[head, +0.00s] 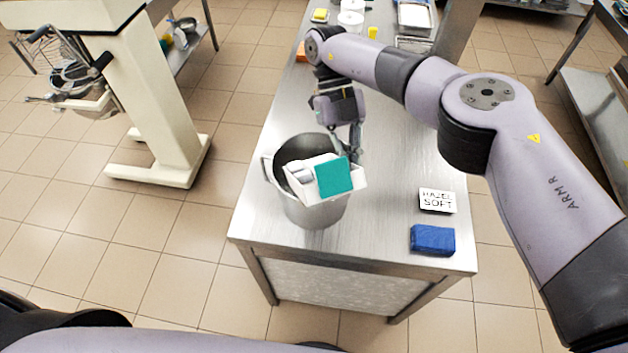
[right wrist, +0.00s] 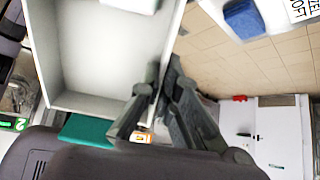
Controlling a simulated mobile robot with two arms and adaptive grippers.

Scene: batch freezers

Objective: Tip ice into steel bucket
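The steel bucket (head: 312,214) stands upright near the front left of the steel table. A white box (head: 352,192) with a green panel is over the bucket's mouth, tilted, and hides part of the opening. Pale block-like pieces, apparently ice (head: 300,171), show at the box's left side. My right gripper (head: 350,150) is shut on the box's wall. In the right wrist view the fingers (right wrist: 162,85) pinch the wall of the white box (right wrist: 72,102), and a white piece shows inside at the top. The bucket's inside is mostly hidden. My left gripper is out of view.
A "HAZEL SOFT" sign (head: 437,201) and a blue folded cloth (head: 432,240) lie at the table's front right. White tubs (head: 350,20) and metal pans (head: 414,18) stand at the far end. A cream mixer stand (head: 155,95) is left, across open floor.

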